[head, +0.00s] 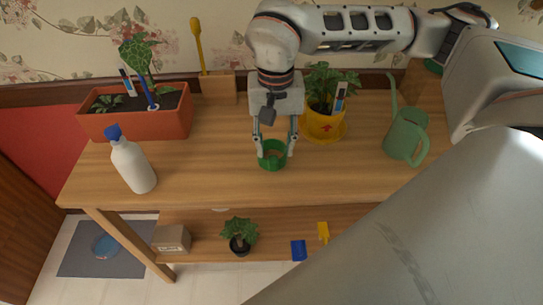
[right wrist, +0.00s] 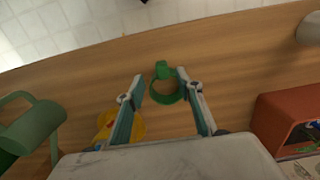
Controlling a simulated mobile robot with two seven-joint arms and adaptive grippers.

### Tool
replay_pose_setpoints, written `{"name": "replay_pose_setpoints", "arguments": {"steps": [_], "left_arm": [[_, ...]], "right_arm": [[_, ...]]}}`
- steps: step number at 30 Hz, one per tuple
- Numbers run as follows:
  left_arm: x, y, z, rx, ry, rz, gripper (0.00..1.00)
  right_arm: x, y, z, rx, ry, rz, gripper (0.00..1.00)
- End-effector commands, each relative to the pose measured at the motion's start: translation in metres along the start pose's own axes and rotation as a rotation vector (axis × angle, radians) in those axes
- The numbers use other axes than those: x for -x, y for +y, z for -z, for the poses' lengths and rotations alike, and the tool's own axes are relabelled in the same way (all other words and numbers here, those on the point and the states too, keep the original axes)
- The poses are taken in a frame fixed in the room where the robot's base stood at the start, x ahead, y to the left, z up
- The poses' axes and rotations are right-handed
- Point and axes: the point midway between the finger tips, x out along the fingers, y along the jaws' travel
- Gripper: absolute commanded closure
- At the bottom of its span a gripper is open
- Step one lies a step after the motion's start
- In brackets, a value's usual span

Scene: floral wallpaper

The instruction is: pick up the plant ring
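The plant ring (head: 272,164) is a green round band lying on the wooden table near its front middle. In the right wrist view the ring (right wrist: 166,100) shows an open centre and a small green tab on its rim. My right gripper (head: 275,152) reaches down over it with its two fingers spread, one on each side of the ring. The right wrist view shows the right gripper (right wrist: 161,80) open, with the ring between and just beyond its fingers; whether a finger touches it I cannot tell. My left gripper is not in view.
A yellow pot (head: 318,126) with a plant stands close behind right, and a green watering can (head: 404,137) further right. A white bottle (head: 133,168) and terracotta planter (head: 150,125) stand left. The lower shelf holds a small potted plant (head: 239,235). Table between bottle and ring is clear.

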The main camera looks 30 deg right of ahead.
Motion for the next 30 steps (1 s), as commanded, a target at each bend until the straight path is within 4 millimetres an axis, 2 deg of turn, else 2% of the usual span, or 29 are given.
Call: {"name": "replay_pose_setpoints", "arguments": {"steps": [12, 21, 22, 26, 30], "left_arm": [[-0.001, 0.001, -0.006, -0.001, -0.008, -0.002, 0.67], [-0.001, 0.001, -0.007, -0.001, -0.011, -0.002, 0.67], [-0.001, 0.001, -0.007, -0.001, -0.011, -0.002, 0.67], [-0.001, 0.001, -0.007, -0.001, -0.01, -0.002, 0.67], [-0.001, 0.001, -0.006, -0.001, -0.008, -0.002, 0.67]], "right_arm": [[-0.052, -0.004, 0.003, 0.001, -0.002, 0.001, 0.64], [-0.057, -0.004, 0.003, 0.001, -0.001, 0.003, 0.64], [-0.057, -0.004, 0.003, 0.001, -0.001, 0.003, 0.67], [-0.057, -0.004, 0.003, 0.0, -0.001, 0.003, 1.0], [-0.057, -0.004, 0.003, 0.0, -0.001, 0.003, 1.0]]}}
